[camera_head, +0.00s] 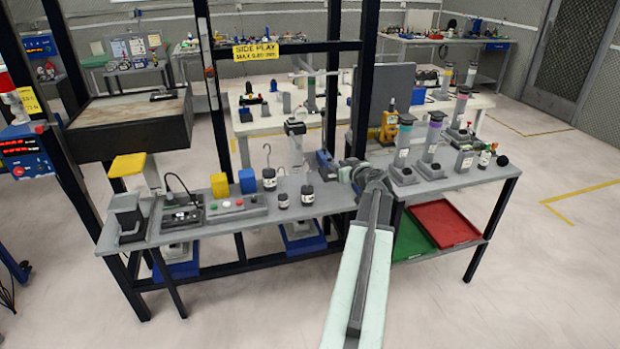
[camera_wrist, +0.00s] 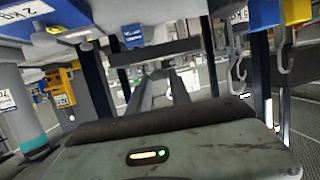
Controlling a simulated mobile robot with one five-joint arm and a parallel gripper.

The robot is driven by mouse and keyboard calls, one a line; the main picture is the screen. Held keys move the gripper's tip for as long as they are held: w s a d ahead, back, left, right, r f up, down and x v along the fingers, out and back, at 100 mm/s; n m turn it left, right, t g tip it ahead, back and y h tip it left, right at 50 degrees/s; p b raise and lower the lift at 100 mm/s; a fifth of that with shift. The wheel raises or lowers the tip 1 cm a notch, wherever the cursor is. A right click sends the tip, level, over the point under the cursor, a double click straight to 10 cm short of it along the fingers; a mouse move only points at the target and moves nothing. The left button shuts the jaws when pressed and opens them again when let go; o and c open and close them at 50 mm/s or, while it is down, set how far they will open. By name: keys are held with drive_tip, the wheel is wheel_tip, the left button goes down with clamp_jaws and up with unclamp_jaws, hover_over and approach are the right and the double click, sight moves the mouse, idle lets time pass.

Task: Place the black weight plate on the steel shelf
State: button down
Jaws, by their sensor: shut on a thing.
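Grey cylinders (camera_head: 432,140) stand on the right bench, above a red tray (camera_head: 444,222) and a green tray (camera_head: 411,239). Black posts flank the shelf.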

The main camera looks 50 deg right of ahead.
wheel_tip(320, 180, down, 10)
drive_tip(key=b, duration=0.9)
drive_tip(key=shift+r, duration=0.35)
drive_tip(key=shift+f, duration=0.2)
drive_tip(key=c, duration=1.2)
unclamp_jaws()
drive_tip(key=shift+o, duration=0.2)
drive_tip(key=shift+s, duration=0.1)
drive_tip(key=shift+r, duration=0.2)
drive_tip(key=p+v, duration=0.4)
drive_tip(key=v, duration=0.8)
